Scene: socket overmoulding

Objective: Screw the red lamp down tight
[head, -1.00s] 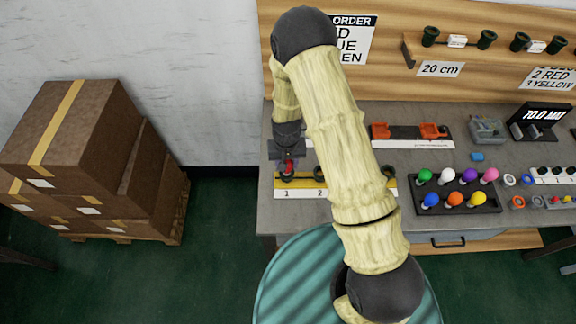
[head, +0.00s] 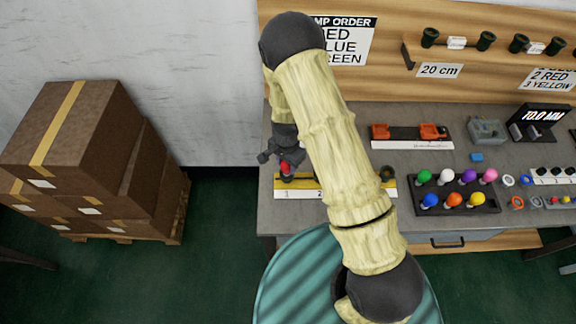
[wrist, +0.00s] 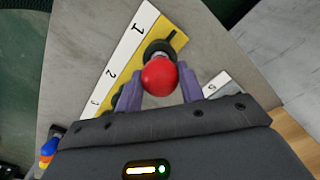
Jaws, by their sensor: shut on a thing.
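The red lamp (wrist: 160,76) is a round red bulb between the two purple-grey fingers of my gripper (wrist: 160,92) in the wrist view. My gripper is shut on it. The lamp is over the dark round socket (wrist: 158,47) at position 1 of the yellow and white numbered strip (wrist: 122,62). The wrist view does not show how deep the lamp sits in the socket. In the head view the red lamp (head: 286,168) shows below my gripper (head: 284,160) at the strip's left end. My arm hides the middle of the strip.
A dark tray (head: 484,208) of several coloured bulbs stands to the right. Orange parts (head: 428,132) on a dark rail lie behind. An order sign (head: 345,42) hangs on the wooden back panel. Stacked brown boxes (head: 80,140) stand left of the bench.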

